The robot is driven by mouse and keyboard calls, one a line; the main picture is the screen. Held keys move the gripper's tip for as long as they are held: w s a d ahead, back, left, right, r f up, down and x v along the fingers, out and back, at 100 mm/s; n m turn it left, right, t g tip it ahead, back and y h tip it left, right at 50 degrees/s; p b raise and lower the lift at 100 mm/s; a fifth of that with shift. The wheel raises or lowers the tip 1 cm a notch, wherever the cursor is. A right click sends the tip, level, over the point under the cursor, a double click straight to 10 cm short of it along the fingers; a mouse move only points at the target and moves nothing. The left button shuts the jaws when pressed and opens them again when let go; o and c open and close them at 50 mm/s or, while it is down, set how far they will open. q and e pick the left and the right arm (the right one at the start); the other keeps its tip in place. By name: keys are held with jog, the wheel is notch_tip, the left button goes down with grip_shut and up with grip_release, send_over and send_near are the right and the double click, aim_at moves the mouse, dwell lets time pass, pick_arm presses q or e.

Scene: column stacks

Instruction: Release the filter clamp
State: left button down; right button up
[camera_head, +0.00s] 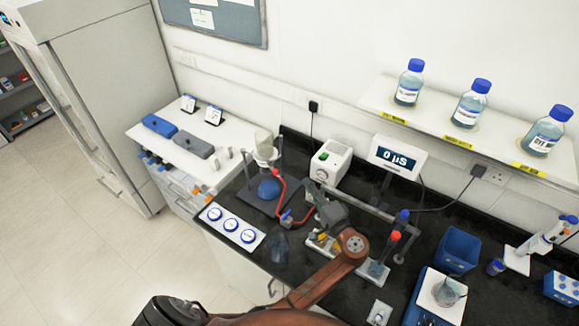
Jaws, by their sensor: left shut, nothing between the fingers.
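A filter setup stands on a dark base plate (243,196) at the back left of the black bench. It has a clear glass funnel (263,139) above a flask with blue contents (269,188). The filter clamp seems to be at the joint between funnel and flask, but it is too small to tell whether it is closed. My right gripper is out of view.
A red tube (301,212) curves beside the flask near my gripper. A white pump box (330,162) and a display (397,157) stand behind. A bottle shelf (433,122) is above right.

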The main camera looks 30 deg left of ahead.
pick_arm(q)
jog(key=a+p, duration=0.5)
jog(key=a, duration=0.5)
jog(key=shift+w, duration=0.35)
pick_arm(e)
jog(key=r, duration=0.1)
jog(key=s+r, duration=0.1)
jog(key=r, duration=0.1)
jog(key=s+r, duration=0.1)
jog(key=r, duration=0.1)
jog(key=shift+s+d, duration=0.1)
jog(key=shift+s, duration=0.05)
pick_arm(q)
jog(key=shift+s, duration=0.1)
